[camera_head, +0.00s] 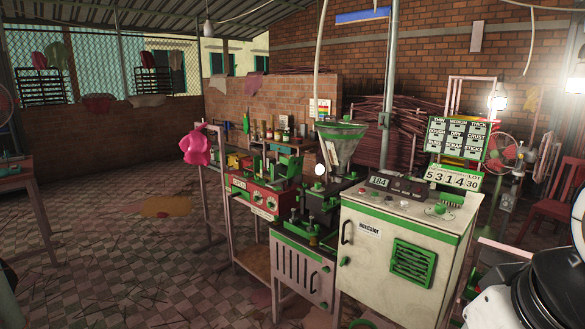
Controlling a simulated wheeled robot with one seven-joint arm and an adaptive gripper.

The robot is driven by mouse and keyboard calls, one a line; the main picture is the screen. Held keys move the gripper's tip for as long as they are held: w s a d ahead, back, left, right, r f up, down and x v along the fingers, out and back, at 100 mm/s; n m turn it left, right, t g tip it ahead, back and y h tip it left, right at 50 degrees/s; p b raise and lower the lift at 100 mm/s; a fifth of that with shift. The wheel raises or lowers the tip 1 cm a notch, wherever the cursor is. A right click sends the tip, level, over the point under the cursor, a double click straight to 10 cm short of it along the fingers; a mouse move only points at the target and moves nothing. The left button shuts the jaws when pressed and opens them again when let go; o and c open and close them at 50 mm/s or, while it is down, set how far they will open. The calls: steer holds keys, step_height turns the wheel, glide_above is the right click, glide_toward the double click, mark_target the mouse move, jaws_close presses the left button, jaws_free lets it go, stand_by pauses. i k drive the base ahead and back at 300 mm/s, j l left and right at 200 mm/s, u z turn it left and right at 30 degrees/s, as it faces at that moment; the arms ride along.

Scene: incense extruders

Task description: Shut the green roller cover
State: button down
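A machine (262,196) with a red front panel and green parts on top stands on a bench near the middle. An upright green plate (290,166) on it may be the green roller cover; it appears raised, but I cannot tell for sure at this size. A green-rimmed hopper (340,140) stands just right of it on a dark extruder. My gripper is not in view; only a black and white part of my own arm shows at the lower right, well away from the machine.
A white cabinet (372,258) with a green vent and a display board (455,152) stand right of the extruder. A pink frame with a pink cloth (195,146) stands left. The tiled floor (110,250) is largely open at left. A fan (503,150) and red chair (553,210) are at right.

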mark_target(295, 166)
steer(key=i+j, duration=0.25)
steer(key=i, duration=0.3)
steer(key=i+j+u, duration=0.1)
steer(key=i, duration=0.4)
steer(key=i+j, duration=0.3)
steer(key=i, duration=0.25)
steer(key=i+j+u, duration=0.1)
steer(key=i, duration=0.45)
steer(key=i+j, duration=0.25)
steer(key=i, duration=0.3)
